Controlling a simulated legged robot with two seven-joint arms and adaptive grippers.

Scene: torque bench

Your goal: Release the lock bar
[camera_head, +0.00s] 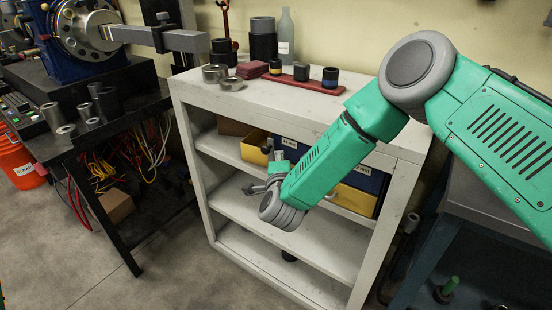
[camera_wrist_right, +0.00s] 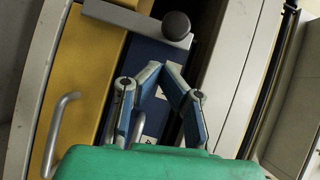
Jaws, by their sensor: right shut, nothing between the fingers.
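The lock bar (camera_wrist_right: 125,18) is a light grey bar with a round dark knob (camera_wrist_right: 176,25) at its end, lying across the drawer fronts in the right wrist view. In the head view the knob (camera_head: 268,146) shows small at the shelf's drawers. My right gripper (camera_wrist_right: 163,66) is shut and empty, its fingertips close below the bar in the right wrist view; I cannot tell whether they touch it. In the head view the right gripper (camera_head: 272,174) is partly hidden by my green forearm. My left gripper is not in view.
The white shelf unit (camera_head: 300,210) holds yellow (camera_head: 255,147) and blue (camera_head: 368,178) drawers. Its top carries a red tray (camera_head: 305,83), dark cylinders and a bottle (camera_head: 286,35). A dark workbench (camera_head: 95,135) with a blue machine (camera_head: 62,30) stands left. Floor in front is clear.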

